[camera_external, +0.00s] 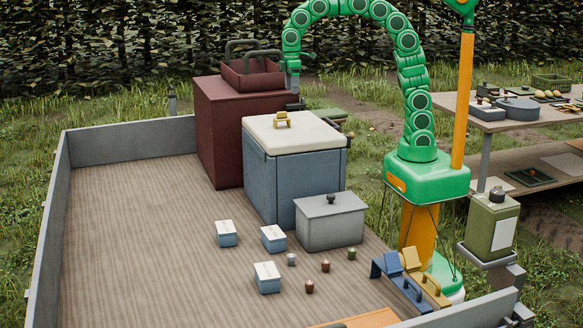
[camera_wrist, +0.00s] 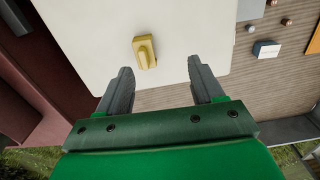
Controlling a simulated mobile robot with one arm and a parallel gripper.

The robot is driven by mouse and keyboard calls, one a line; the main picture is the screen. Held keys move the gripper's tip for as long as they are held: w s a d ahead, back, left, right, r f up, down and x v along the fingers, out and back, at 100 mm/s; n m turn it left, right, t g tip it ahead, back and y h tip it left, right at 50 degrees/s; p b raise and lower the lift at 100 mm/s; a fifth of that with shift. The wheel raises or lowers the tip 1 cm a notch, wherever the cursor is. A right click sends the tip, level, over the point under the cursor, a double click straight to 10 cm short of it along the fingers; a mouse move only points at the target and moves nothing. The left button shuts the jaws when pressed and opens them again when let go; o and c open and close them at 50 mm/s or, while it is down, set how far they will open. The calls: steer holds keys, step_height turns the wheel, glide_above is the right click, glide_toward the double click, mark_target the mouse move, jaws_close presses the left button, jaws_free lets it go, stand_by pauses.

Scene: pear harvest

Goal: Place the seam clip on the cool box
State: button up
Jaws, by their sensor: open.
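The seam clip, a small yellow piece (camera_external: 282,119), rests on the pale lid of the cool box, towards its back edge. The cool box (camera_external: 305,185) has blue-grey sides and stands on the cart bed. In the wrist view the yellow clip (camera_wrist: 145,52) lies on the pale lid (camera_wrist: 195,22), just beyond my fingertips. My gripper (camera_wrist: 160,67) is open and empty, its two dark fingers apart and not touching the clip. In the external view my gripper (camera_external: 295,105) is behind the lid's back edge, partly hidden.
A dark red chest (camera_external: 217,140) with a red tray (camera_external: 252,76) on top stands left of the cool box. A grey lidded box (camera_external: 330,225) stands in front. Small blue boxes (camera_external: 267,278) and little pots dot the bed. The bed's left side is clear.

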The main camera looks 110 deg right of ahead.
steer(key=s+a+f, duration=0.2)
steer(key=s+a, duration=1)
steer(key=s, duration=0.2)
steer(key=s+a+f, duration=0.2)
steer(key=s+a, duration=0.1)
steer(key=s, duration=0.6)
steer(key=s+a+f+g, duration=0.1)
steer(key=s+a+f, duration=0.2)
steer(key=s, duration=0.6)
steer(key=shift+f+g, duration=0.2)
steer(key=shift+g, duration=0.1)
